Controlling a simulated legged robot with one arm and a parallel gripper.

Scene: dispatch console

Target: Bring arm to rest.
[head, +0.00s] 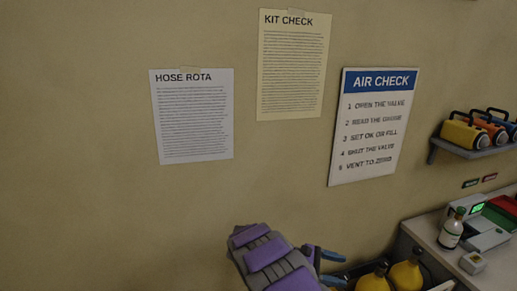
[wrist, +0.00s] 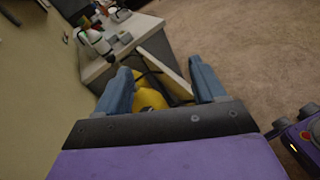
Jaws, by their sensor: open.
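My gripper (wrist: 160,92) shows in the wrist view with its two blue fingers spread wide apart. Nothing is held between them. A yellow cylinder lies beyond and below the gap, partly hidden by my gripper's dark edge. In the head view my purple and grey arm rises from the bottom middle, and my gripper (head: 328,268) points to the right, in front of the wall. Two yellow cylinders (head: 405,274) stand just right of it, their lower parts cut off by the frame.
A counter (head: 430,238) at the right holds a bottle (head: 452,230), a small white box (head: 473,263) and a device with a green display. A shelf (head: 470,151) above carries several coloured lamps. Papers and an AIR CHECK sign (head: 373,128) hang on the wall. Open carpet (wrist: 240,50) shows in the wrist view.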

